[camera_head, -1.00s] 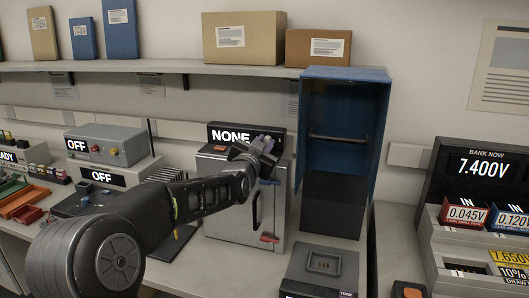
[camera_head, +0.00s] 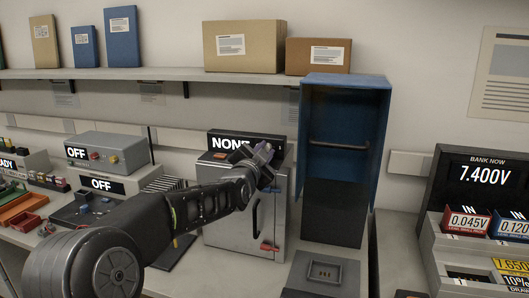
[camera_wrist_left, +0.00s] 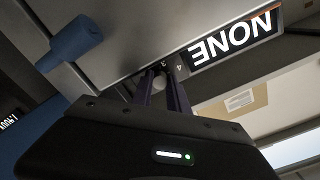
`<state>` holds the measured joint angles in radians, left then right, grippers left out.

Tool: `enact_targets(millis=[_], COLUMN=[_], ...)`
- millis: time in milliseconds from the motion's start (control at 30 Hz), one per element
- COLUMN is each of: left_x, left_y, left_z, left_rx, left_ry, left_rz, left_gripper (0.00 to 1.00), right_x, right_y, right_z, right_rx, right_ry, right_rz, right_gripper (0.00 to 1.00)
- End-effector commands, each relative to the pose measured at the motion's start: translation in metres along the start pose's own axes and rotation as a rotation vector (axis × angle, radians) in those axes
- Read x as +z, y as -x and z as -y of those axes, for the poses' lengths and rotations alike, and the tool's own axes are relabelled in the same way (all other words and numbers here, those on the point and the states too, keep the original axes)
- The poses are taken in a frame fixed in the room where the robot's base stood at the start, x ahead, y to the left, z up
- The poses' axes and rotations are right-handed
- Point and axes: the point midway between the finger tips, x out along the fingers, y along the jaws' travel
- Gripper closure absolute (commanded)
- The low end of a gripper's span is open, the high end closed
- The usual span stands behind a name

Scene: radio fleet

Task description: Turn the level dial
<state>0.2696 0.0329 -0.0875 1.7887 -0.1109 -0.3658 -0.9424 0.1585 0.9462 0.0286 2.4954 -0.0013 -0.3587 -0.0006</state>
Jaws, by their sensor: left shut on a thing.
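The level dial (camera_wrist_left: 154,74) is a small dark knob on the front of a grey cabinet (camera_head: 228,222), mostly hidden between my fingers. The numerals 3 and 4 show beside it in the left wrist view. My left gripper (camera_head: 268,155) is at the top of the cabinet front, and its purple fingers (camera_wrist_left: 163,88) are shut on the dial in the left wrist view. The display (camera_head: 229,143) above reads NONE; it shows rotated in the left wrist view (camera_wrist_left: 236,36). My right gripper is not in view.
A tall blue open-front housing (camera_head: 380,130) stands right of the cabinet. A grey tray unit (camera_head: 346,277) sits in front of it. Grey boxes reading OFF (camera_head: 128,142) stand to the left. A shelf (camera_head: 150,73) with boxes runs above. A bank display (camera_head: 484,172) reads 7.400V at right.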

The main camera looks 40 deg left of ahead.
Motion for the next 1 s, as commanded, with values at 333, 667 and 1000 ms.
enact_targets(millis=[333,667,1000], left_x=[0.0,0.0,0.001], left_y=[0.0,0.006,0.058], left_z=[0.0,0.0,0.0], left_rx=[0.0,-0.001,-0.002], left_ry=[0.001,0.001,0.002], left_rz=[0.0,-0.001,-0.001], left_gripper=[0.59,0.59,0.59], right_x=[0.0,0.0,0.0], right_y=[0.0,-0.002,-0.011], right_z=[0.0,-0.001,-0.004], right_rx=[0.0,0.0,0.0], right_ry=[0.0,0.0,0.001], right_rz=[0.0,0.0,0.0], right_gripper=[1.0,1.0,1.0])
